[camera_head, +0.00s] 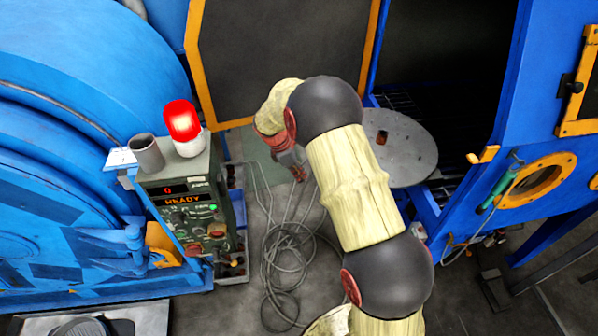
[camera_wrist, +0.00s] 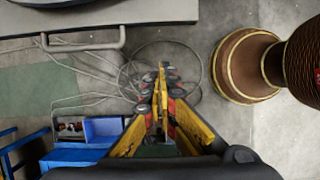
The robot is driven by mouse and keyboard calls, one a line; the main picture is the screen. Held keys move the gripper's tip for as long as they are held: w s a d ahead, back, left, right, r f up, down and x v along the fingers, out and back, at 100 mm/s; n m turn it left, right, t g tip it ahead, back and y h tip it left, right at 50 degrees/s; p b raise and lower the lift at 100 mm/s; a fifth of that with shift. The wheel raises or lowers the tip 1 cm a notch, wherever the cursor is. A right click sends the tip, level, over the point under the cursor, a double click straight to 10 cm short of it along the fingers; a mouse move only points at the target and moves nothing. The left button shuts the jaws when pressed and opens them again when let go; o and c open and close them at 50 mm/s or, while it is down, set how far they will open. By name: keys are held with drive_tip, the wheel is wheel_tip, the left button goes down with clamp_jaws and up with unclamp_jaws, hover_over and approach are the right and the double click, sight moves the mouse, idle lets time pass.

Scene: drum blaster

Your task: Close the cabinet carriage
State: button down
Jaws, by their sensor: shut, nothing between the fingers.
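The blue cabinet (camera_head: 518,92) stands at the right of the head view with its dark inside open. A grey round plate (camera_head: 412,150), which looks like part of its carriage, sticks out of the opening, with blue frame parts (camera_head: 428,208) beside it. My arm hides the plate's left part. My gripper (camera_head: 299,176) is low over the floor to the left of the plate, apart from it. In the wrist view my gripper (camera_wrist: 163,68) has its yellow fingers together with nothing between them. I cannot tell whether any carriage part shows in the wrist view.
A dark panel with an orange edge (camera_head: 205,75) stands open behind my gripper. A control box (camera_head: 188,205) with a red lamp (camera_head: 182,120) stands at the left. Loose cables (camera_head: 285,255) lie on the floor. A brown round-based object (camera_wrist: 240,68) stands right in the wrist view.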

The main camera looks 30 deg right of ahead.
drive_tip(key=s+d+f+b, duration=0.1)
drive_tip(key=d+f+b, duration=0.1)
drive_tip(key=d+f, duration=0.2)
drive_tip(key=shift+s+d, duration=0.3)
drive_tip(key=shift+d, duration=0.45)
drive_tip(key=s+d+p, duration=0.4)
drive_tip(key=d, duration=0.9)
drive_tip(key=s+d+p, duration=0.3)
drive_tip(key=d, duration=1.1)
drive_tip(key=s+d+p, duration=0.4)
drive_tip(key=d, duration=0.9)
drive_tip(key=shift+s+d+p, duration=0.3)
drive_tip(key=shift+s+p, duration=0.05)
